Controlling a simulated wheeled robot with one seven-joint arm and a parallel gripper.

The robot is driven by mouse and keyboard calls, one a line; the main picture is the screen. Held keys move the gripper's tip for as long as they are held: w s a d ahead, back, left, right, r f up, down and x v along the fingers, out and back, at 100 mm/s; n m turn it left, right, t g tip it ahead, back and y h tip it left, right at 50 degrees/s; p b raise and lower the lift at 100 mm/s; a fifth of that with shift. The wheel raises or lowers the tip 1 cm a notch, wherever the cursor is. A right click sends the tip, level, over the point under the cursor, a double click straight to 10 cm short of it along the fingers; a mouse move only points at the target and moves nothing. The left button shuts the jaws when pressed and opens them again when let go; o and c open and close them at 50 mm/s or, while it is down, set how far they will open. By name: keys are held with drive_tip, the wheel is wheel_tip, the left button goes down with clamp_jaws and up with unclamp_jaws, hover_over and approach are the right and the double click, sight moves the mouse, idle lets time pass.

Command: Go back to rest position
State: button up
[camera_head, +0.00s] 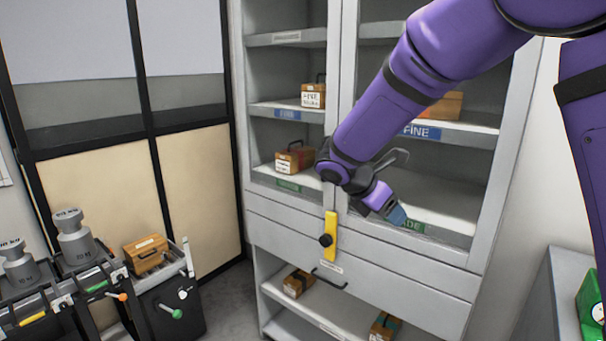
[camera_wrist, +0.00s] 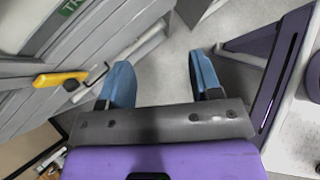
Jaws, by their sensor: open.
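My gripper (camera_wrist: 161,85) shows in the wrist view with its two blue fingers spread apart and nothing between them. In the head view my gripper (camera_head: 398,215) is at the end of my purple arm, in front of the grey cabinet (camera_head: 470,268), tilted down to the right. It is to the right of the yellow latch (camera_head: 331,232) with a black knob. The yellow latch also shows at the left of the wrist view (camera_wrist: 62,78). My arm hides part of the cabinet's right door and shelves.
Wooden cases (camera_head: 294,158) stand on the cabinet's shelves. At lower left, a trolley carries grey weights (camera_head: 74,240) and a wooden box (camera_head: 146,252). A grey surface with a green object (camera_head: 592,308) is at right. Open floor (camera_head: 232,297) lies between trolley and cabinet.

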drive_tip(key=s+d+r+m+y, duration=0.2)
drive_tip(key=s+d+r+m, duration=0.3)
drive_tip(key=s, duration=0.2)
drive_tip(key=s+d+r+m+y, duration=0.3)
drive_tip(key=s+d+r+m, duration=0.15)
drive_tip(key=s+m, duration=0.2)
drive_tip(key=s+d+r+m+t+y, duration=0.1)
drive_tip(key=s+m, duration=0.4)
drive_tip(key=s, duration=0.3)
drive_tip(key=s+d+r+m+t+y, duration=0.1)
drive_tip(key=s+m+y, duration=0.1)
drive_tip(key=s+m, duration=0.4)
drive_tip(key=shift+s+d+t, duration=0.15)
drive_tip(key=shift+s+t, duration=0.25)
drive_tip(key=shift+s, duration=1)
